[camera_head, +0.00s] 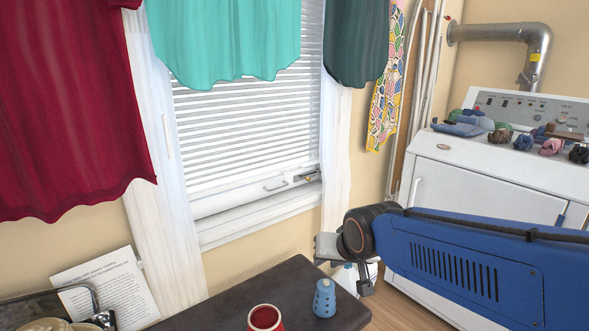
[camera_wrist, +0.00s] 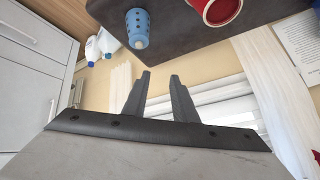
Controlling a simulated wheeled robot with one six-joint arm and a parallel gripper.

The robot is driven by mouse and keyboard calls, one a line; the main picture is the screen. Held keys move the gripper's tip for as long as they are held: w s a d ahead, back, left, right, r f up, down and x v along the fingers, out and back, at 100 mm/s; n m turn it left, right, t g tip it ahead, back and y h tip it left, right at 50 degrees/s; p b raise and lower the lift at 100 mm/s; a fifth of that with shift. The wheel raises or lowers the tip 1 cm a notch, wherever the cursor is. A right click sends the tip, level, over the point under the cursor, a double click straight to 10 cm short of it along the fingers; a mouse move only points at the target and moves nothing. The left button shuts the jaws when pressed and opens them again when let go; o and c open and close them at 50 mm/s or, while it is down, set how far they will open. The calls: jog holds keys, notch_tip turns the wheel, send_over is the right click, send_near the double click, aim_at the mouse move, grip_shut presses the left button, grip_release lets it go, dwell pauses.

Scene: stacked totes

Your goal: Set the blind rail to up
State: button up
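The window blind (camera_head: 245,120) has white slats and hangs low in the window. Its white bottom rail (camera_head: 235,197) lies just above the sill and carries a small grey handle (camera_head: 276,187). The blind also shows in the wrist view (camera_wrist: 222,92), partly hidden behind a finger. My gripper (camera_head: 322,250) is right of and below the rail in the head view, apart from it. In the wrist view its two fingers (camera_wrist: 161,82) stand apart with nothing between them. Garments cover the upper part of the blind.
A dark table (camera_head: 275,290) below the window holds a blue holed cup (camera_head: 324,298) and a red cup (camera_head: 264,318). Hanging clothes, a red one (camera_head: 70,110) and a teal one (camera_head: 230,40), crowd the space above. A white appliance (camera_head: 480,180) stands at right.

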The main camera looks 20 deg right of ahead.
jog(key=w+d+r+m+t, duration=0.1)
jog(key=w+d+m+t, duration=0.2)
jog(key=w, duration=1.1)
jog(key=w+d+r+m+t+h, duration=0.1)
jog(key=w+d+m+t, duration=0.2)
jog(key=w, duration=1.2)
jog(key=w+d+r+m+t+h, duration=0.1)
jog(key=w+d+m+t, duration=0.3)
jog(key=w+m, duration=0.6)
jog(key=w+r+t, duration=0.1)
jog(key=w+t, duration=0.1)
jog(key=w, duration=0.3)
jog(key=shift+w, duration=0.2)
grip_shut()
jog(key=shift+f, duration=0.1)
